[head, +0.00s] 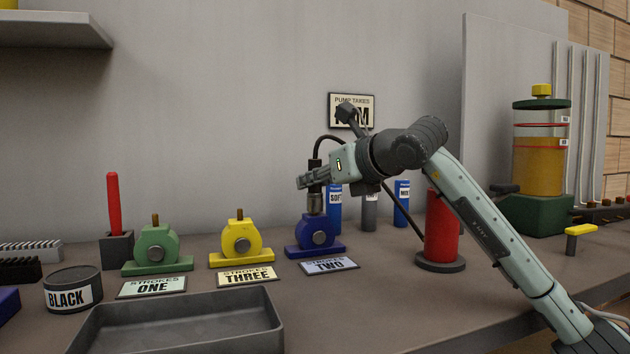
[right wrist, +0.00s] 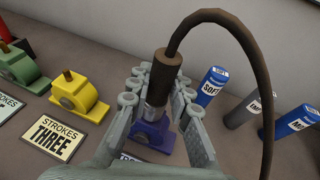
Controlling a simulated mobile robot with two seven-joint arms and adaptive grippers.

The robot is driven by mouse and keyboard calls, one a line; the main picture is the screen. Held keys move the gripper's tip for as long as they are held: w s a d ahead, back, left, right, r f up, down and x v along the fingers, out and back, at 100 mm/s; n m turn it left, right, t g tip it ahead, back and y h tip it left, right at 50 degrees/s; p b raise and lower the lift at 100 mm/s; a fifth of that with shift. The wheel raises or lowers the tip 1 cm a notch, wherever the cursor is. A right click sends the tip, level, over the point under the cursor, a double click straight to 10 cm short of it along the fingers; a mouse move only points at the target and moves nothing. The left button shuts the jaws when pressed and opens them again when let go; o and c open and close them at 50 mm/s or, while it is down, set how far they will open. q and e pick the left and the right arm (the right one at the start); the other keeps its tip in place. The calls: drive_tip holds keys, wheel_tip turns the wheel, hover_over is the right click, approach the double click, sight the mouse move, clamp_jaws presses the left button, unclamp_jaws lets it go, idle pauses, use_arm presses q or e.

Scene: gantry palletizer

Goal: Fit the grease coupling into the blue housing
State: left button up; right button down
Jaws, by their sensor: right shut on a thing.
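The grease coupling (head: 314,202) is a dark brown cylinder with a silver lower end and a black hose from its top. It also shows in the right wrist view (right wrist: 163,75). My right gripper (head: 309,181) is shut on it and holds it upright. The blue housing (head: 317,234) stands directly below, on its own foot, with a round grey boss in front. In the right wrist view the blue housing (right wrist: 152,136) is partly hidden by the fingers. The silver end meets the housing's top; its fitting is hidden, so I cannot tell how deep it sits. My left gripper is not in view.
A yellow housing (head: 240,244) and a green housing (head: 157,249) stand to the left, with stroke signs in front. Blue and grey cartridges (head: 402,203) stand behind right. A red cylinder (head: 443,230) stands right. An empty grey tray (head: 180,312) lies in front.

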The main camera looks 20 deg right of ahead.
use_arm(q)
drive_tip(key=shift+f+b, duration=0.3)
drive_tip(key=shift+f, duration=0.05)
use_arm(e)
drive_tip(key=shift+f, duration=0.35)
drive_tip(key=c, duration=1.3)
unclamp_jaws()
drive_tip(key=shift+a+f, duration=0.1)
